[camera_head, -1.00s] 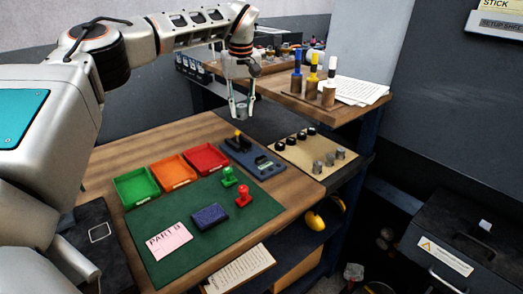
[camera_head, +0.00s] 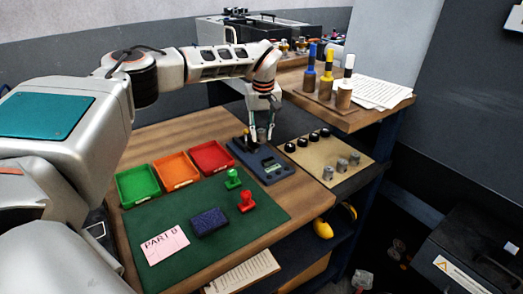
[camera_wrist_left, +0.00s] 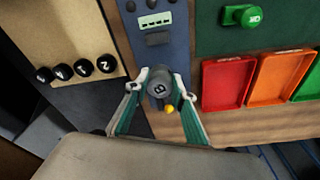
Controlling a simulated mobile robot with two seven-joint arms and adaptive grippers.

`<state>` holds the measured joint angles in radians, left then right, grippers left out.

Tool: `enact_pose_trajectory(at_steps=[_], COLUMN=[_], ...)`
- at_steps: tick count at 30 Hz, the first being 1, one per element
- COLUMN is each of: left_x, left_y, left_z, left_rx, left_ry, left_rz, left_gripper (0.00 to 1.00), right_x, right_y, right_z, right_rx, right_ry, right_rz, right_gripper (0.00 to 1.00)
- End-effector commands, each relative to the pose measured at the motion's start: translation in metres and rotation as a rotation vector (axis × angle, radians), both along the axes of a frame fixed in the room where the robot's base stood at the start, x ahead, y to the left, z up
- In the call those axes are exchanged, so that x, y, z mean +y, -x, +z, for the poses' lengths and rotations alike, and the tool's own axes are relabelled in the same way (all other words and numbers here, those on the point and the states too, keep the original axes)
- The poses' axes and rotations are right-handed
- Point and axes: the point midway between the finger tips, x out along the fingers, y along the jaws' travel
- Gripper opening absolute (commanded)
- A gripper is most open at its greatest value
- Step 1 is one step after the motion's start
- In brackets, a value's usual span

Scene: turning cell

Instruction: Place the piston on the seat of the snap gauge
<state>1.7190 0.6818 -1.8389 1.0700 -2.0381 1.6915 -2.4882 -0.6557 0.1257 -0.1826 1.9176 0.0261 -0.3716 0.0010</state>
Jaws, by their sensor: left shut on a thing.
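The snap gauge (camera_head: 274,167) is a dark blue block with a small display, lying behind the green mat; the wrist view shows its display end (camera_wrist_left: 155,20) at the top. My left gripper (camera_head: 262,138) points down over the gauge's far end. It is shut on the piston (camera_wrist_left: 159,90), a dark grey cylinder with a marked top face, upright between the fingertips. A yellow knob (camera_wrist_left: 169,109) shows just beside the piston. The seat is hidden under the piston and fingers, so I cannot tell whether the piston touches it. My right gripper is out of view.
Green (camera_head: 137,186), orange (camera_head: 175,171) and red (camera_head: 211,157) trays stand left of the gauge. Green (camera_head: 233,179) and red (camera_head: 246,202) stamps stand on the mat. A tan board (camera_head: 325,168) with black knobs and grey cylinders lies to the right.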

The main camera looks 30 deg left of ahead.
Motion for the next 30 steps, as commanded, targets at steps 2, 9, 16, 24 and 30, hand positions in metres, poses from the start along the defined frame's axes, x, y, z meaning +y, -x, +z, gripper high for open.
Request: enact_pose_trajectory(at_steps=[2, 9, 16, 24, 30], left_x=[0.000, 0.000, 0.000, 0.000, 0.000], left_y=[0.001, 0.000, 0.000, -0.001, 0.000], left_z=[-0.014, -0.030, -0.060, -0.070, -0.073], left_rx=[0.001, 0.000, 0.002, -0.002, -0.001], left_ry=[0.002, 0.002, 0.001, 0.001, 0.001], left_rz=[0.001, 0.001, 0.001, 0.001, 0.001], left_gripper=[0.01, 0.01, 0.01, 0.01, 0.01], right_x=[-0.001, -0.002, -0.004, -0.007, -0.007], right_y=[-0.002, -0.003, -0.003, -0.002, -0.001], right_z=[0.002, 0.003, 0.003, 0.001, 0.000], right_rx=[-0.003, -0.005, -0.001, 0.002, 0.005], right_ry=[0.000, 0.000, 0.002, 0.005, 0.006], right_rz=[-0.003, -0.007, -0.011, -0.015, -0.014], right_gripper=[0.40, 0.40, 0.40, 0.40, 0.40])
